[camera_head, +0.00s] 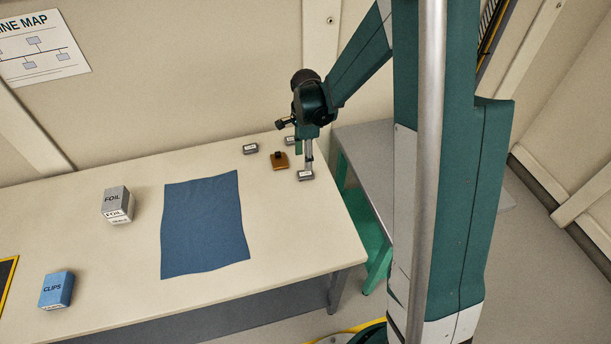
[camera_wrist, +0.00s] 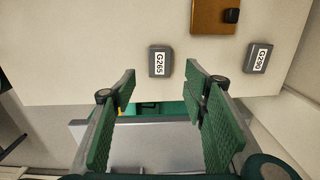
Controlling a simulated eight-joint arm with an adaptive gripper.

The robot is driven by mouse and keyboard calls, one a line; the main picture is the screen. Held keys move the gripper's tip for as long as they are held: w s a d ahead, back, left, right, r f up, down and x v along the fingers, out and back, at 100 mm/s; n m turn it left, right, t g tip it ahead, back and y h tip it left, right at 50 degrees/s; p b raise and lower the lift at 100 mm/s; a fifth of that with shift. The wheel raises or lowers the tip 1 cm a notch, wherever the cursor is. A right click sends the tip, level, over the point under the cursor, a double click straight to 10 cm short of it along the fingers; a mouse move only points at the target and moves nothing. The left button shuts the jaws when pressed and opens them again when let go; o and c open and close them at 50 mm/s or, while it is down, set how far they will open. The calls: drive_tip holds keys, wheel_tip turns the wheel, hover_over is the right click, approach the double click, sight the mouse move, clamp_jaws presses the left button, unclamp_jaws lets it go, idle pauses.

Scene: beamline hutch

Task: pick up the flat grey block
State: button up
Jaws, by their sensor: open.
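Three small grey blocks with white labels lie on the table. One, labelled G265 (camera_wrist: 160,61), lies near the table's right edge in the head view (camera_head: 305,176). Another, labelled G290 (camera_wrist: 257,58), lies farther back (camera_head: 291,140), partly hidden by my gripper. The third grey block (camera_head: 250,148) lies to the left and is not in the wrist view. They look alike in size, and I cannot tell which is flattest. My gripper (camera_head: 308,164) is open above the G265 block; in the wrist view its fingers (camera_wrist: 160,82) are apart with nothing between them.
A brown block with a black knob (camera_head: 279,161) lies among the grey blocks and shows in the wrist view (camera_wrist: 212,14). A blue cloth (camera_head: 204,225), a foil box (camera_head: 117,204) and a clips box (camera_head: 57,289) lie farther left. A lower grey surface (camera_head: 375,150) stands beyond the table's right edge.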

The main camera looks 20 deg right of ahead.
sight(306, 173)
drive_tip(key=shift+f, duration=0.1)
drive_tip(key=shift+f, duration=1.2)
drive_tip(key=shift+f, duration=0.1)
drive_tip(key=shift+f+b, duration=0.5)
drive_tip(key=shift+f, duration=2)
drive_tip(key=shift+c, duration=0.5)
drive_tip(key=c, duration=0.9)
